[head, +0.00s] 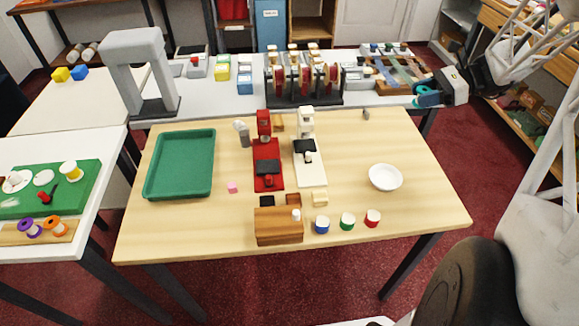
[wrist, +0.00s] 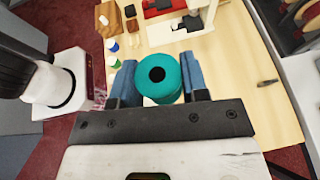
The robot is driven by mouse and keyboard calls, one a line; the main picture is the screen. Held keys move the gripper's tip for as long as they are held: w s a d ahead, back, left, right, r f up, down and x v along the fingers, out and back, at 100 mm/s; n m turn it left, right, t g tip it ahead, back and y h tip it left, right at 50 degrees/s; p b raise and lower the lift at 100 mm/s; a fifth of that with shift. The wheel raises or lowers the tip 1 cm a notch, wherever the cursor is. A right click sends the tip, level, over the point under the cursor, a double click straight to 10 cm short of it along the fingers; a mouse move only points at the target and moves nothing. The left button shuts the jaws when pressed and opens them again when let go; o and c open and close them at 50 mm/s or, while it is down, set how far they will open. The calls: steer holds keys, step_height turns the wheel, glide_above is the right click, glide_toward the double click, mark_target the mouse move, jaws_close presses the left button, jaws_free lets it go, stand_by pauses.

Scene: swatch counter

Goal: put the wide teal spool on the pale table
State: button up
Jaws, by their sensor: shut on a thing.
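The wide teal spool (wrist: 144,81) is between the two blue fingers of my gripper (wrist: 159,72), with its dark round hole facing the wrist camera. My gripper is shut on it. In the head view the teal spool (head: 428,99) and my gripper (head: 425,93) are at the right, by the far right corner of the light wood table (head: 340,215). The spool appears held up in the air; its height is hard to judge. Paler white-grey tables stand at the back (head: 225,100) and at the left (head: 105,150).
The wood table holds a green tray (head: 150,180), red (head: 267,178) and white (head: 310,172) devices, a white bowl (head: 385,178), a wooden block (head: 278,236) and several small spools in front. Its right side is largely clear. A spool rack (head: 303,98) crowds the back table.

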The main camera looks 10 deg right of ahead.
steer(key=shift+m+t, duration=0.6)
steer(key=shift+t, duration=0.1)
steer(key=f, duration=0.7)
steer(key=d+f, duration=0.1)
steer(key=f, duration=0.5)
steer(key=s+d+f, duration=0.1)
steer(key=f, duration=0.6)
steer(key=shift+d+f, duration=0.15)
steer(key=shift+f, duration=0.2)
glide_above(403, 140)
steer(key=shift+s+f, duration=0.3)
steer(key=shift+f, duration=0.4)
steer(key=shift+w, duration=0.25)
steer(key=shift+w+d+f, duration=0.15)
steer(key=shift+f, duration=1.65)
steer(key=shift+f, duration=0.15)
